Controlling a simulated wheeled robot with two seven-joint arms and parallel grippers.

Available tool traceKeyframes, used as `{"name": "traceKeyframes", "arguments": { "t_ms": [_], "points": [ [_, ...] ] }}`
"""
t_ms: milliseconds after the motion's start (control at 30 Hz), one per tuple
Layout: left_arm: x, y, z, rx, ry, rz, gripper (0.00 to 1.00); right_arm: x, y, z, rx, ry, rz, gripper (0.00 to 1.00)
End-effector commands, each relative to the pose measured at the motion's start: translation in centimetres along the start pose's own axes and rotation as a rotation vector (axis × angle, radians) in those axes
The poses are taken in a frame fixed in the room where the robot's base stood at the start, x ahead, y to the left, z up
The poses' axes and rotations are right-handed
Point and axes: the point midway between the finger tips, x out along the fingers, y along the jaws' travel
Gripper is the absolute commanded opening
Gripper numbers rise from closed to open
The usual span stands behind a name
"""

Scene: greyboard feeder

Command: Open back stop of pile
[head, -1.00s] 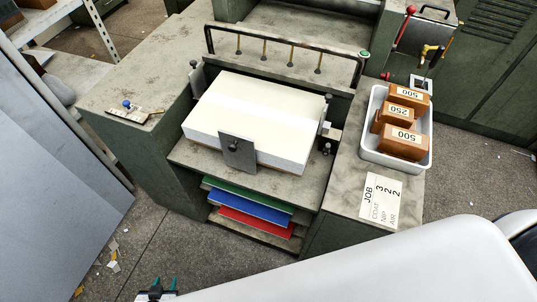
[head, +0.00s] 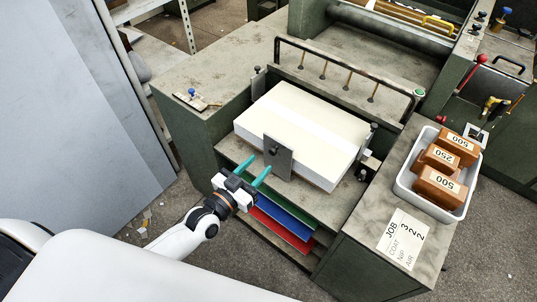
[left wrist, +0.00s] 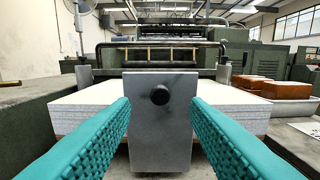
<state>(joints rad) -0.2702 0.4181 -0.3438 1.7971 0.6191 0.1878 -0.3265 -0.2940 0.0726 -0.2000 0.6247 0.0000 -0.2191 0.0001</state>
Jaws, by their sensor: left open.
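The back stop is a grey metal plate (head: 278,158) with a dark round knob, standing upright against the near side of the white paper pile (head: 303,125). In the left wrist view the plate (left wrist: 160,130) is straight ahead, with its black knob (left wrist: 159,95) near the top, and the pile (left wrist: 85,105) shows on both sides. My left gripper (head: 254,172) is open, with two teal fingers pointing at the plate. In the left wrist view the fingers lie left and right of the plate's outline; contact cannot be told. My right gripper is not in view.
A black rail (head: 340,70) spans the feeder behind the pile. Green, blue and red boards (head: 283,220) lie on the shelf below. A white tray (head: 405,190) with brown blocks and a job card (head: 403,238) sit on the right side table.

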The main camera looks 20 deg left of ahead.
Motion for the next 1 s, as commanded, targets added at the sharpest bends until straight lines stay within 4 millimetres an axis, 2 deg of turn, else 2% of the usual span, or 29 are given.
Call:
{"name": "traceKeyframes", "arguments": {
  "t_ms": [100, 300, 667, 933, 1000],
  "points": [
    [2.3, 0.0, 0.2, 0.000, -0.003, 0.000, 0.42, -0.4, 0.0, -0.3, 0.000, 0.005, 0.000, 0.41],
    [4.4, 0.0, 0.0, 0.001, 0.000, 0.000, 0.42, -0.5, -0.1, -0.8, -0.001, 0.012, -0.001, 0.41],
    [4.9, 0.0, -0.1, 0.001, 0.002, 0.000, 0.42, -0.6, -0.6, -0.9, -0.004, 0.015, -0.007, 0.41],
    [4.8, 0.0, -0.1, 0.001, 0.001, 0.000, 0.00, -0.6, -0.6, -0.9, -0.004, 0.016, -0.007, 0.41],
    [4.8, 0.0, -0.1, 0.001, 0.001, 0.000, 0.00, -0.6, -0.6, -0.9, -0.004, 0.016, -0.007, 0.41]
  ]
}}
